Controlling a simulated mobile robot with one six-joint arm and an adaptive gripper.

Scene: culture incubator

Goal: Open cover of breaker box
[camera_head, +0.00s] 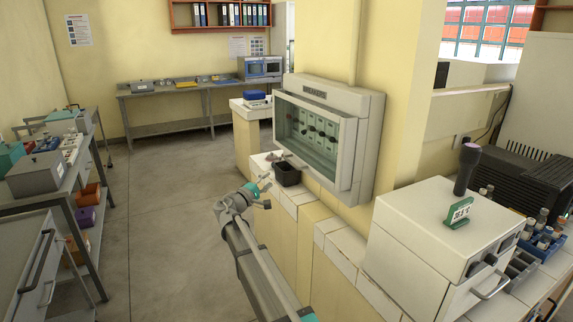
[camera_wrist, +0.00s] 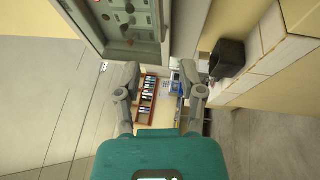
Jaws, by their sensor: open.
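The breaker box (camera_head: 365,135) is a grey-white case on the yellow wall, right of the middle in the head view. Its cover (camera_head: 306,128) has a pale frame around a clear greenish pane, with several switches behind it. The cover looks shut. My gripper (camera_head: 266,190) is below and to the left of the box, apart from it, with nothing between the fingers. In the wrist view, my gripper (camera_wrist: 160,74) shows two fingers spread wide. The breaker box (camera_wrist: 130,25) is at the upper left there, partly cut off by the frame edge.
A dark open bin (camera_head: 287,173) stands on the white-topped counter (camera_head: 330,222) below the box; the bin also shows in the wrist view (camera_wrist: 228,60). A white machine (camera_head: 430,245) stands at the right. A cart (camera_head: 60,165) is at the left. Open floor (camera_head: 170,200) lies left of my arm.

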